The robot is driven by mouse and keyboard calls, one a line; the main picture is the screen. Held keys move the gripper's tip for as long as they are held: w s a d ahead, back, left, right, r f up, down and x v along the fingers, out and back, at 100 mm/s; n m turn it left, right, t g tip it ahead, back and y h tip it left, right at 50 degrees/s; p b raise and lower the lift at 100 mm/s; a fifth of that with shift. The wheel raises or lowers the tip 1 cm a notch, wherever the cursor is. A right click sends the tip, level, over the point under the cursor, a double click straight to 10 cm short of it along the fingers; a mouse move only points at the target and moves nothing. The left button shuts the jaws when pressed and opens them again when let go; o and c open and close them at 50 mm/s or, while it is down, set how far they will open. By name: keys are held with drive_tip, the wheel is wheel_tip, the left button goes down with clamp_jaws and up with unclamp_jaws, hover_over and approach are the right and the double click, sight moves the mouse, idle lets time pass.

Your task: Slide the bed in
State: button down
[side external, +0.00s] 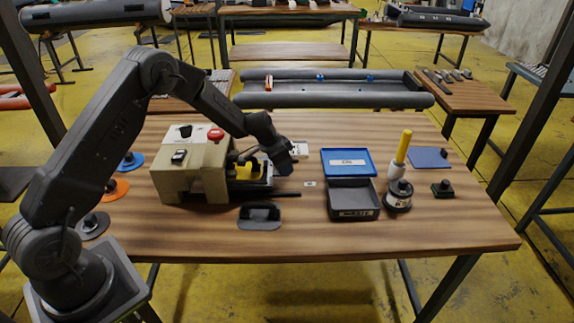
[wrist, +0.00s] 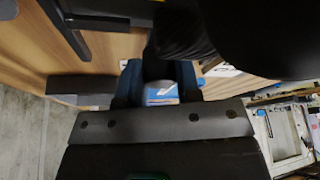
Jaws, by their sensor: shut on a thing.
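The beige machine (side external: 195,167) stands at the left of the table, with a red button and a dark switch on it. Its dark bed (side external: 250,185) sticks out of the machine's opening on the right side, with a yellow part (side external: 244,171) above it. My gripper (side external: 284,160) is at the bed's outer right end, angled down, and shut on it. The exact grip is hidden by the gripper in the side view. In the wrist view, the fingers (wrist: 158,78) stand on both sides of a dark piece, which I cannot make out clearly.
A dark rail (side external: 275,194) runs along the bed's front, with a black holder (side external: 259,216) before it. A blue tray (side external: 347,162), a dark bin (side external: 353,199) and a yellow-handled tool (side external: 402,150) stand to the right. Colored discs (side external: 113,189) lie left of the machine.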

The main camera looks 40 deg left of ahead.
drive_tip(key=c, duration=0.8)
unclamp_jaws()
drive_tip(key=shift+r, duration=0.1)
drive_tip(key=v, duration=1.3)
drive_tip(key=shift+s+r, duration=0.2)
drive_tip(key=shift+r, duration=0.05)
